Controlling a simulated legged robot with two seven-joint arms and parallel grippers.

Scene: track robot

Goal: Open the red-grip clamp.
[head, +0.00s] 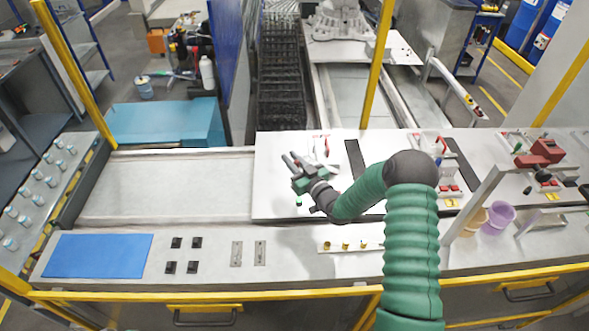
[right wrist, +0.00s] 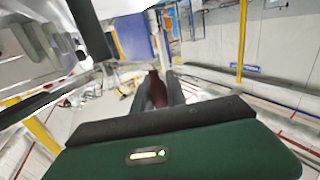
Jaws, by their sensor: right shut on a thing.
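The red-grip clamp (head: 326,147) stands on the white fixture plate, just behind and right of my right gripper in the head view. Its thin red part shows there, and my gripper hides some of what lies in front. My right gripper (head: 291,161) reaches over the plate from the right. In the right wrist view its fingers (right wrist: 158,92) are closed around a dark red piece (right wrist: 154,86), which looks like the clamp's grip. The contact itself is small and partly hidden. My left gripper is in neither view.
A second fixture with red and blue parts (head: 437,148) stands right of my arm, and a red vise-like device (head: 541,153) stands further right. A blue mat (head: 97,256) lies front left. A yellow post (head: 376,75) rises behind the plate. The belt area (head: 160,185) at left is clear.

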